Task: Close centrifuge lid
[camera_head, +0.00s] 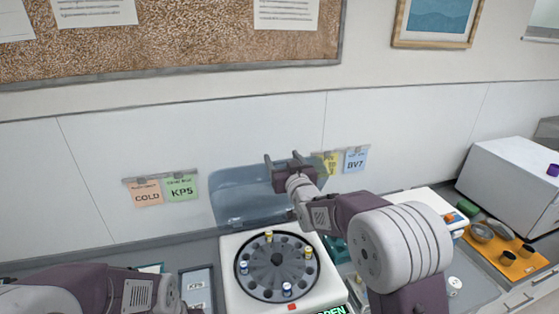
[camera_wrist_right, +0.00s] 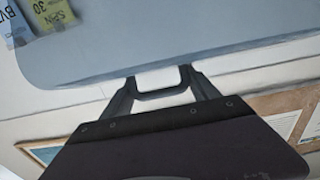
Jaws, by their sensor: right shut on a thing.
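The white centrifuge (camera_head: 233,289) stands on the counter with its round dark rotor (camera_head: 262,268) exposed. Several capped tubes sit in the rotor, and green letters at its front right read "OPEN". The translucent blue lid (camera_head: 235,195) stands raised at the back. My right gripper (camera_head: 283,158) is at the lid's upper right edge, shut on the lid. In the right wrist view the fingers (camera_wrist_right: 160,80) meet the lid's edge, and the lid (camera_wrist_right: 180,35) fills much of the top. My left arm shows at the lower left; its fingertips are out of view.
A white box-shaped device (camera_head: 510,180) stands at the right. An orange tray (camera_head: 510,264) with dark cups lies in front of it. A grey tray (camera_head: 196,285) lies left of the centrifuge. Label cards (camera_head: 181,188) hang on the wall behind.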

